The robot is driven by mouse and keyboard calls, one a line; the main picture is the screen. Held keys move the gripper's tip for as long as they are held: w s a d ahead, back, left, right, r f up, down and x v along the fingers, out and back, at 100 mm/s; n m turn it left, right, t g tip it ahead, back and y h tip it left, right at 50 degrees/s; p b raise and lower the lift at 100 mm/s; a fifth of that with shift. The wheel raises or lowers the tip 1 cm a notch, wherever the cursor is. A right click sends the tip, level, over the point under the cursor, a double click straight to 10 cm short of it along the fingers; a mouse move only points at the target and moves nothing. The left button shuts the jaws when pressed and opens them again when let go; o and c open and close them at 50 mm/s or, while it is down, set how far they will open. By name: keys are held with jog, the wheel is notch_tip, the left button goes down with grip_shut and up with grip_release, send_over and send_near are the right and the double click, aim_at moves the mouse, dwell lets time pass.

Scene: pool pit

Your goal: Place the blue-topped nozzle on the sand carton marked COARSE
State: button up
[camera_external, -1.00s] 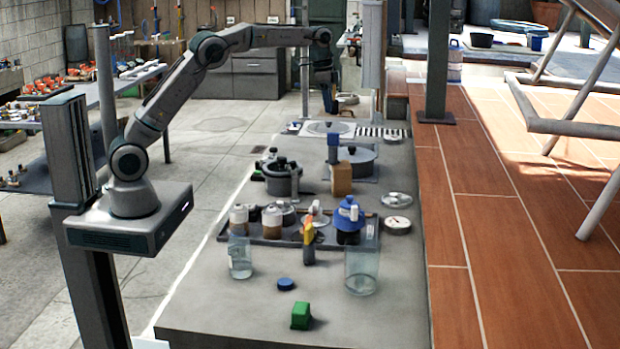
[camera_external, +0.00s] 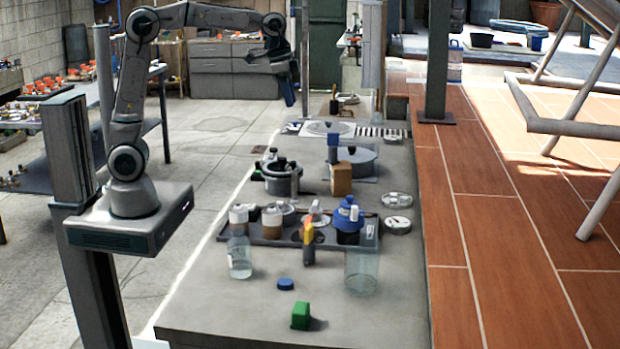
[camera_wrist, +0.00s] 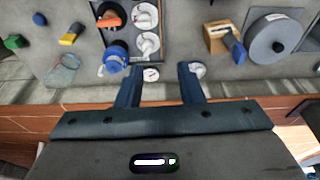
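No marking is legible on the carton, so I cannot confirm COARSE. My gripper (camera_external: 289,94) is raised in the air, left of the counter's far part in the external view. In the wrist view my gripper (camera_wrist: 160,68) has two dark blue fingers apart, with nothing between them.
A dark tray (camera_external: 268,242) holds jars and a blue pot (camera_external: 348,214). A clear glass (camera_external: 361,272), a blue disc (camera_external: 285,284), a yellow-orange tool (camera_external: 308,243) and a green block (camera_external: 300,316) stand nearer.

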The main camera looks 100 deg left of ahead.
jog(key=s+d+f, duration=0.4)
jog(key=s+d, duration=0.3)
jog(key=s, duration=0.3)
jog(key=s+d+f+t, duration=0.1)
jog(key=s+d+f, duration=0.4)
jog(key=s+d, duration=0.3)
jog(key=s, duration=0.3)
jog(key=shift+s+d, duration=0.2)
jog(key=shift+s, duration=0.05)
